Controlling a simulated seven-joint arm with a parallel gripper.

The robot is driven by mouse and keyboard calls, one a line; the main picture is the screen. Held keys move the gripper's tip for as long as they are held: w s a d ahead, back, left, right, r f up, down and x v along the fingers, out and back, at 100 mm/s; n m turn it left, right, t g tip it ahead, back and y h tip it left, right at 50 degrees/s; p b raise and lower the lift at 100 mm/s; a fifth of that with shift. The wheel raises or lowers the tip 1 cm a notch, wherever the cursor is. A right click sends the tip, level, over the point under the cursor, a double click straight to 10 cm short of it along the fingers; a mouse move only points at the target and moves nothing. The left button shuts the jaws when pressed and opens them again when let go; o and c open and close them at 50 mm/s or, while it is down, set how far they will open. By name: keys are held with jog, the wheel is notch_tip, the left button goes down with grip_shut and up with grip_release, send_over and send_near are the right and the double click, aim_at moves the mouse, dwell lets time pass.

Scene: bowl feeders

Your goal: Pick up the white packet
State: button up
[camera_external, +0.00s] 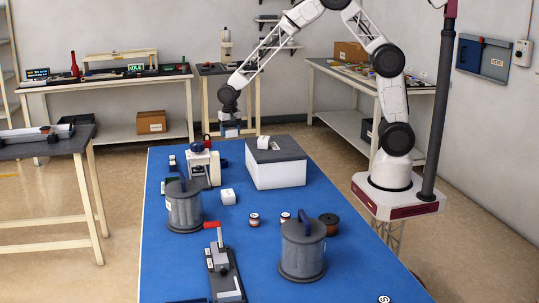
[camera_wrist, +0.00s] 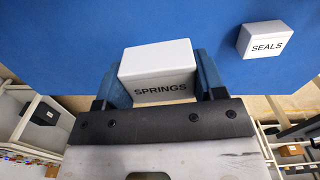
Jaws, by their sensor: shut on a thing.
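A small white packet (camera_wrist: 157,60) marked SPRINGS sits between the two blue fingers of my gripper (camera_wrist: 162,80) in the wrist view. The fingers touch it on both sides, and its lettered face is turned toward the camera. In the external view my gripper (camera_external: 230,128) points down at the far end of the blue table. The packet cannot be made out there, and I cannot tell whether it touches the table. A second white packet (camera_wrist: 266,40), marked SEALS, lies apart to the right in the wrist view.
The blue table (camera_external: 190,270) holds a white box with a grey lid (camera_external: 277,172), a grey lidded pot (camera_external: 184,210) at left and another (camera_external: 303,255) in front. A small white block (camera_external: 228,197), a red-handled device (camera_external: 225,272) and small reels (camera_external: 254,219) stand between them.

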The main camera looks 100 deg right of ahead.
jog(key=shift+r, duration=0.3)
jog(key=shift+a, duration=0.1)
dwell(0.4)
jog(key=shift+s+a+r, duration=0.3)
jog(key=shift+a+r, duration=0.05)
jog(key=shift+a, duration=0.05)
jog(key=shift+n, duration=0.5)
jog(key=s+a+r, duration=0.2)
jog(key=s+a, duration=0.2)
jog(key=a, duration=0.1)
jog(key=s+a+r, duration=0.2)
jog(key=s+a, duration=0.3)
jog(key=s+a+r, duration=0.3)
jog(key=s+a, duration=0.2)
jog(key=shift+a, duration=0.15)
jog(key=s+a, duration=0.5)
jog(key=s, duration=0.4)
jog(key=s+a+n, duration=0.1)
jog(key=s+a, duration=0.5)
jog(key=s, duration=0.4)
jog(key=shift+s+r, duration=0.3)
jog(key=shift+w+d, duration=0.1)
send_over(284, 145)
jog(key=shift+f, duration=0.75)
